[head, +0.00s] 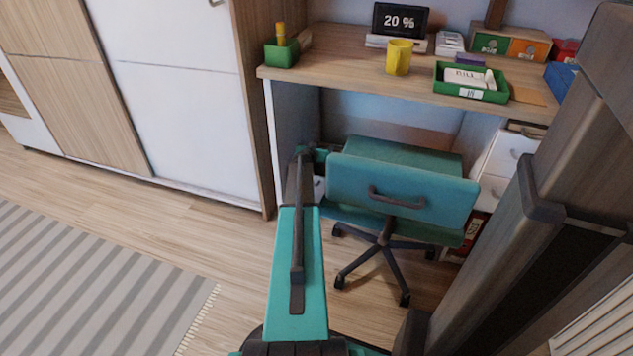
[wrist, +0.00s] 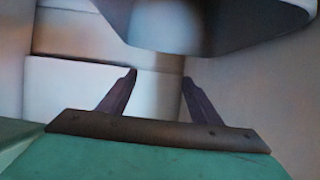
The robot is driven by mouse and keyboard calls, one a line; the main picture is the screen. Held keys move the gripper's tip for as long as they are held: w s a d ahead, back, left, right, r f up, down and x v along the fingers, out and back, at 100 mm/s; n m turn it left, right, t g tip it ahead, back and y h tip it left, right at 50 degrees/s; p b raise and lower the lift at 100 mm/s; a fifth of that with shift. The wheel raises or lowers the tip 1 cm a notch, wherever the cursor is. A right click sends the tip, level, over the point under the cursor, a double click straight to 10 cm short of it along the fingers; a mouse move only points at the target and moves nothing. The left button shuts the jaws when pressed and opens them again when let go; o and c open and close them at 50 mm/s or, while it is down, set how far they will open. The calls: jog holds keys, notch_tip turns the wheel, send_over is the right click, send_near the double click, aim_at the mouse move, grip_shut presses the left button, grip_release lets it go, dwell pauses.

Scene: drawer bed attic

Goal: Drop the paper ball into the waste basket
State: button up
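No paper ball can be made out for certain in either view. No waste basket can be named for certain either. In the head view my teal arm reaches under the desk, left of the teal chair (head: 400,190), and its far end is mostly hidden there. In the wrist view my gripper (wrist: 160,77) has its two dark fingers apart, with nothing seen between them. A large dark, blurred shape (wrist: 235,38) with a pale patch hangs close above the fingertips; I cannot tell what it is. Pale panels (wrist: 95,88) lie behind the fingers.
The desk (head: 340,50) holds a yellow mug (head: 399,57), a green tray (head: 471,82), a green pen pot (head: 282,52) and a display (head: 400,20). White drawers (head: 505,160) stand at right, a wardrobe (head: 190,100) at left. The floor by the striped rug (head: 90,280) is clear.

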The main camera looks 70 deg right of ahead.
jog(key=shift+a, duration=0.1)
jog(key=p+v, duration=0.1)
jog(key=v, duration=1.2)
jog(key=shift+a, duration=0.3)
dwell(0.3)
jog(key=shift+r, duration=0.1)
dwell(0.7)
